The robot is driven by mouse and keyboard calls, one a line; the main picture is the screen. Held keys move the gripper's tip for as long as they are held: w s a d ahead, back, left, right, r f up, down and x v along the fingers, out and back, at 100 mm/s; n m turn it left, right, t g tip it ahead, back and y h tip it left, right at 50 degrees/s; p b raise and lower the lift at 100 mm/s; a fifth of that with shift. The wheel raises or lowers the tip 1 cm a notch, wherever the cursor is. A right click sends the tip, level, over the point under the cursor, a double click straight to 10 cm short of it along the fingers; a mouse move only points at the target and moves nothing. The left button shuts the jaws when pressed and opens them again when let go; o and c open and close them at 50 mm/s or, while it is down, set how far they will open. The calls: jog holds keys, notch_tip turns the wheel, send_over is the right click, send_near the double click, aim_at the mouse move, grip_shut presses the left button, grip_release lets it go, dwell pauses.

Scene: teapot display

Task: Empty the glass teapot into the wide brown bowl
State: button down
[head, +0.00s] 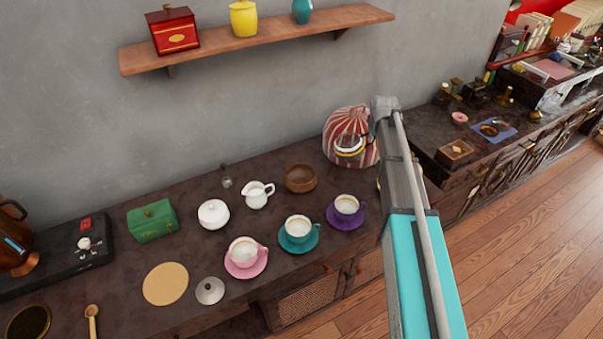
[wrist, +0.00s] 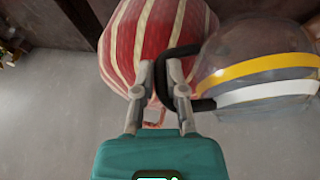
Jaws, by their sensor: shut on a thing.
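The glass teapot (head: 349,151), with a yellow and a white band, shows in front of a red striped cosy in the head view. The wrist view shows its clear body (wrist: 262,72) at the right and its dark handle (wrist: 198,104). My gripper (wrist: 163,85) is shut on that handle. In the head view my arm covers the gripper. I cannot tell how much is in the teapot or whether it touches the counter. The wide brown bowl (head: 300,186) stands upright on the counter, left of and nearer than the teapot; its inside looks empty.
The red striped cosy (head: 345,120) is close behind the teapot. Near the bowl are a white creamer (head: 257,197) and purple (head: 347,207), teal (head: 298,231) and pink (head: 244,253) cups on saucers. A wooden shelf (head: 260,38) hangs above.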

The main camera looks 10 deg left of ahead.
aim_at(359, 140)
jog(key=shift+s+a+h, duration=0.2)
jog(key=shift+a+h, duration=0.1)
jog(key=shift+a, duration=0.15)
jog(key=shift+n+t+h, duration=0.3)
jog(key=shift+t+h, duration=0.2)
jog(key=shift+h, duration=0.3)
jog(key=f+b, duration=0.1)
jog(key=a+f+b, duration=0.1)
jog(key=b, duration=0.1)
jog(key=a+f+b, duration=0.1)
jog(key=f+b, duration=0.1)
jog(key=shift+s+a, duration=0.15)
jog(key=shift+s, duration=0.25)
jog(key=shift+t+h, duration=0.3)
jog(key=shift+h, duration=0.4)
jog(key=a+r+p, duration=0.1)
jog(key=s+a+r+p, duration=0.1)
jog(key=r, duration=0.1)
jog(key=shift+a+r, duration=0.1)
jog(key=shift+r, duration=0.2)
jog(key=shift+a+r+h+p, duration=0.25)
jog(key=shift+a+h+p, duration=0.05)
jog(key=shift+a, duration=0.1)
jog(key=shift+s+a+r+n+h, duration=0.2)
jog(key=shift+a+r+n+h, duration=0.15)
jog(key=shift+a+r, duration=0.25)
